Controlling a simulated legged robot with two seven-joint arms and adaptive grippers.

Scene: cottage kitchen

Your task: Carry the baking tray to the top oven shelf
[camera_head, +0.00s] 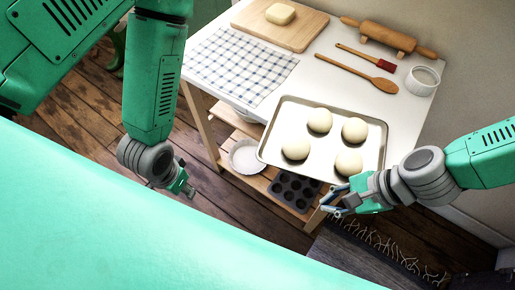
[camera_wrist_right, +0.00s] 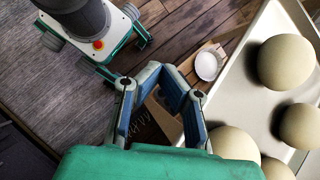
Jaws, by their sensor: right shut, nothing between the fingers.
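The metal baking tray (camera_head: 328,140) holds several pale dough balls (camera_head: 320,120) and lies at the front edge of the white table, reaching past it. In the right wrist view the tray (camera_wrist_right: 262,100) is on the right, with dough balls (camera_wrist_right: 286,62) on it. My right gripper (camera_head: 332,201) is by the tray's near right corner, apart from its rim as far as I can tell. It is shut and empty; its fingers (camera_wrist_right: 161,74) show in the wrist view. My left gripper (camera_head: 183,187) hangs left of the table, its fingers too small to read. No oven is in view.
On the table (camera_head: 235,45) are a checked cloth (camera_head: 240,65), a butter board (camera_head: 310,30), a rolling pin (camera_head: 388,36), a brush (camera_head: 366,58), a wooden spoon (camera_head: 355,75) and a white cup (camera_head: 422,80). A muffin tin (camera_head: 295,188) and white dish (camera_head: 246,156) sit below.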

